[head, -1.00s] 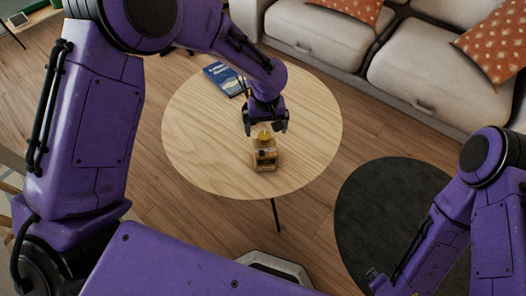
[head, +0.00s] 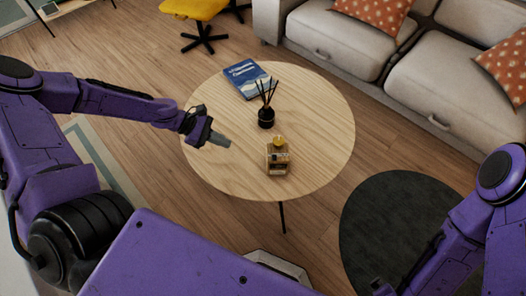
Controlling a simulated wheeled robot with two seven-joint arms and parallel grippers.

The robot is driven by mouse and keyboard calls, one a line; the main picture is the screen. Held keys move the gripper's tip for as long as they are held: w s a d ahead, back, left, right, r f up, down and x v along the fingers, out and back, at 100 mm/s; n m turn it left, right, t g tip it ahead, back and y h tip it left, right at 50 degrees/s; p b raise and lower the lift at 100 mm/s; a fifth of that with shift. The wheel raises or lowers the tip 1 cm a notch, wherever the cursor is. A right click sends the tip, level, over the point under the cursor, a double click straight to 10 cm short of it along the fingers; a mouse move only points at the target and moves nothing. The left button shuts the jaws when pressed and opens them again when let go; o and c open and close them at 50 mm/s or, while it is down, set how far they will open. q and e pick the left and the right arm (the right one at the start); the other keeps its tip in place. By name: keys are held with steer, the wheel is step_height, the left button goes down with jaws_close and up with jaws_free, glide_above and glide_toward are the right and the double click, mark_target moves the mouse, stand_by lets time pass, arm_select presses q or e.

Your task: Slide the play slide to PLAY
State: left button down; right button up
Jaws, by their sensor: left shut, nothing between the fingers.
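A small boxy amber object with a yellow top (head: 278,158) stands upright near the front edge of the round wooden table (head: 225,175). A dark patch shows on its face, but it is too small to make out a slide or any PLAY marking. My left gripper (head: 222,140) is shut and empty. It is over the left part of the table, to the left of the amber object and apart from it.
A dark jar with reed sticks (head: 266,117) stands behind the amber object. A blue book (head: 250,80) lies at the back of the table. A sofa (head: 435,85) with orange cushions is behind, and a dark round rug (head: 385,225) is right of the table. The table's right side is clear.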

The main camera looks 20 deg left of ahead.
arm_select(q)
steer(key=n+t, duration=0.1)
steer(key=s+n+h, duration=0.1)
steer(key=n, duration=0.1)
steer(key=shift+s+d+f+t, duration=0.25)
steer(key=shift+d+f+t, duration=0.1)
steer(key=shift+d+t, duration=0.05)
arm_select(e)
step_height(320, 180, down, 7)
steer(key=b, duration=0.7)
arm_select(q)
glide_toward(275, 158)
steer(key=d+f, duration=0.1)
steer(key=w+d+f, duration=0.1)
steer(key=w+d+f+b, duration=0.1)
steer(key=shift+d+f, duration=0.1)
steer(key=shift+f, duration=0.3)
arm_select(e)
steer(key=shift+f, duration=0.35)
arm_select(q)
steer(key=shift+w+d+r, duration=0.15)
steer(key=shift+w+d, duration=0.05)
steer(key=shift+d, duration=0.1)
